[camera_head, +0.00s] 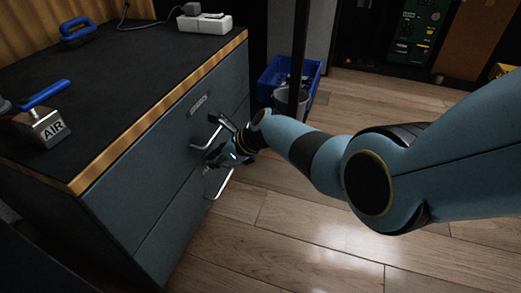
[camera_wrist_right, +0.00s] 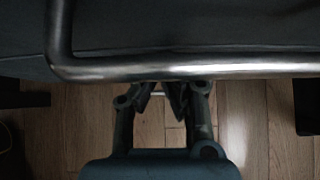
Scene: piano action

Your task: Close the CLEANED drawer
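The dark grey cabinet (camera_head: 150,225) stands at the left of the head view. Its upper drawer front (camera_head: 150,162) carries a small label plate (camera_head: 198,104), too small to read, and a metal bar handle (camera_head: 207,136). The upper front looks about flush with the cabinet; a small gap cannot be ruled out. My right gripper (camera_head: 214,155) is at this handle, in front of the drawer. In the right wrist view the handle bar (camera_wrist_right: 190,69) crosses above the fingers (camera_wrist_right: 163,90) and hides their tips. Contact cannot be told. My left gripper is out of view.
A lower handle (camera_head: 220,185) sits beneath my gripper. On the cabinet top are an AIR-marked tool (camera_head: 45,127), a blue-handled block (camera_head: 77,32) and a white power strip (camera_head: 205,22). A blue bin (camera_head: 277,75) stands behind. The wooden floor (camera_head: 290,240) at right is clear.

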